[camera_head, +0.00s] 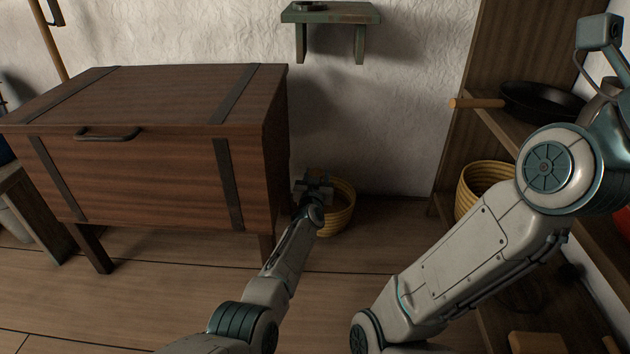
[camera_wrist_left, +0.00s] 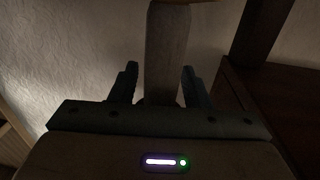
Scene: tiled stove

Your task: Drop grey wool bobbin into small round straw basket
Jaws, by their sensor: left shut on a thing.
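My left gripper (camera_head: 314,186) is beside the right end of the wooden chest, in front of and over the near left part of a round straw basket (camera_head: 343,217) on the floor. In the left wrist view its two fingers (camera_wrist_left: 160,85) are shut on the grey wool bobbin (camera_wrist_left: 168,50). The bobbin is a grey cylinder standing lengthwise between them, with a bit of wooden end at the top edge. In the head view I cannot make the bobbin out clearly. The basket's inside is partly hidden by the gripper.
The dark-banded wooden chest (camera_head: 140,175) stands close left of my left gripper. A second straw basket (camera_head: 472,190) sits at the right shelf, partly behind my right arm. A black pan (camera_head: 540,103) is above it. A green wall shelf (camera_head: 330,14) hangs behind. The middle floor is clear.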

